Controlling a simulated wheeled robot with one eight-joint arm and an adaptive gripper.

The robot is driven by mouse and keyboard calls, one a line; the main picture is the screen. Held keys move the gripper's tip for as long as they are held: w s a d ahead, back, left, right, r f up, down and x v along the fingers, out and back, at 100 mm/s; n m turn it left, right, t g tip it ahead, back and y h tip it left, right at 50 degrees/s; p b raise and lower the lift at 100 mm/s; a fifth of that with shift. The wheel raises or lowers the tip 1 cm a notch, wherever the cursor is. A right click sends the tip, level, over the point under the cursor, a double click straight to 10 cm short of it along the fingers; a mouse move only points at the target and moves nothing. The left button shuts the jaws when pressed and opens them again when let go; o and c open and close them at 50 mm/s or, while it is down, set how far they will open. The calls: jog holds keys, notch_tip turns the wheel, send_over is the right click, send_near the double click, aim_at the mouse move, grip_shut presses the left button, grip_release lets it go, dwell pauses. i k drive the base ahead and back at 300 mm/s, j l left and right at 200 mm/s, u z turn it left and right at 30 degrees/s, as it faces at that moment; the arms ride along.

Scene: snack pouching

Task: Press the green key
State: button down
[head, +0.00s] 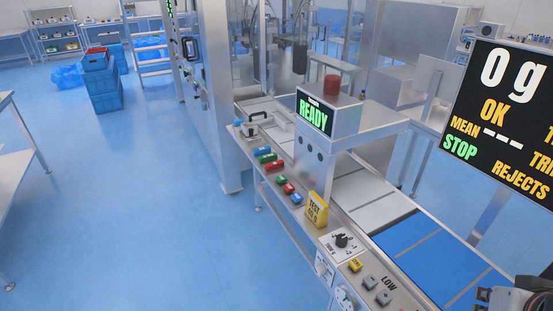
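Small green blocks lie on the narrow ledge along the machine's front: one (267,157) near the far end, another (281,179) closer to me. I cannot tell whether either is a key. The ledge's near end has a key panel with a yellow key (355,265) and grey keys (370,282) beside the word LOW; no green key shows there, and the panel runs out of the bottom of the picture. Part of my arm or gripper (512,298) shows at the bottom right corner, cut off by the edge; its fingers cannot be made out.
Red and blue blocks and a yellow TEST block (317,209) share the ledge. A dark knob (342,240) stands before the panel. The READY display (315,114) stands over the conveyor (410,235). A large screen (500,120) reads 0 g, OK, STOP.

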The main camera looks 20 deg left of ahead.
aim_at(282, 179)
jog(key=i+j, duration=0.15)
jog(key=j, duration=0.2)
jog(key=i+j, duration=0.15)
jog(key=j, duration=0.2)
jog(key=i+j, duration=0.1)
jog(key=j, duration=0.2)
jog(key=i+j, duration=0.15)
jog(key=j, duration=0.2)
jog(key=i+j, duration=0.15)
jog(key=j, duration=0.2)
jog(key=i+j, duration=0.15)
jog(key=j, duration=0.2)
